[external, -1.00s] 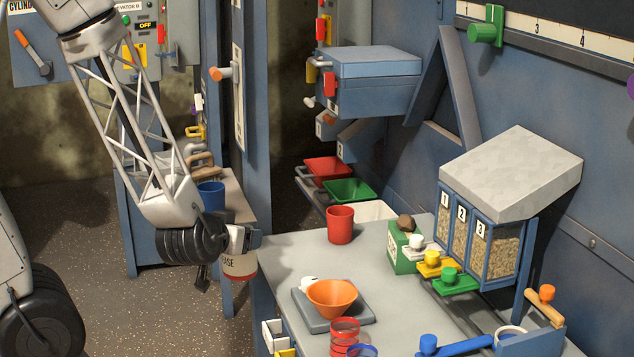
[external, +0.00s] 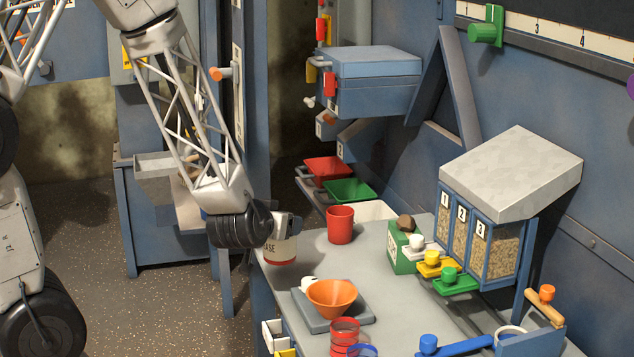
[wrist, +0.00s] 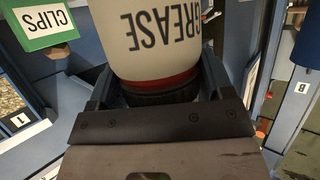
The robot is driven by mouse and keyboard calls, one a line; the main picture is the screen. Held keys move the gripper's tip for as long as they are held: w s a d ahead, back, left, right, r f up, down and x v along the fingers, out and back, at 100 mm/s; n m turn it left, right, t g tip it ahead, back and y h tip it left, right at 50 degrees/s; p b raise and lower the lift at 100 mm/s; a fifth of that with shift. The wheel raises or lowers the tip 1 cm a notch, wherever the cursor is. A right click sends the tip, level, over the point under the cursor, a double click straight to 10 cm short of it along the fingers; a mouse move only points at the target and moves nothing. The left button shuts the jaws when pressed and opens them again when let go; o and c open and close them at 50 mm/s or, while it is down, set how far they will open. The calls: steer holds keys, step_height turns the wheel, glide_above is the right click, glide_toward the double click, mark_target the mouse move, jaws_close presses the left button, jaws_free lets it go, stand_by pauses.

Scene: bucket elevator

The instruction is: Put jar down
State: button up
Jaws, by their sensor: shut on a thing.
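The jar is a white grease jar (external: 279,250) with dark lettering and a red band. In the external view it hangs upright at the back left corner of the grey worktop (external: 385,277). I cannot tell whether its base touches the worktop. My gripper (external: 285,223) is shut on the jar's top end. In the wrist view the jar (wrist: 158,35) fills the upper middle, its lettering upside down, and its dark lid sits between the fingers of my gripper (wrist: 155,92).
A red cup (external: 340,225) stands just right of the jar. An orange bowl (external: 332,294) on a grey scale (external: 343,323) is nearer the front. A green clips box (external: 403,255) and a grain dispenser (external: 512,175) stand to the right. Worktop between the jar and bowl looks clear.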

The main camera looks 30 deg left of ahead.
steer(key=shift+w+d+f, duration=0.1)
steer(key=shift+w+d, duration=0.15)
steer(key=shift+w, duration=0.7)
steer(key=shift+w+d+f, duration=0.1)
steer(key=shift+w+d, duration=0.15)
steer(key=shift+w, duration=0.7)
steer(key=shift+w+d+f, duration=0.1)
steer(key=shift+w+f, duration=0.1)
steer(key=shift+f, duration=0.7)
steer(key=shift+w+f, duration=0.2)
steer(key=shift+f, duration=0.7)
steer(key=shift+f, duration=0.1)
steer(key=o, duration=1.1)
steer(key=shift+o, duration=0.2)
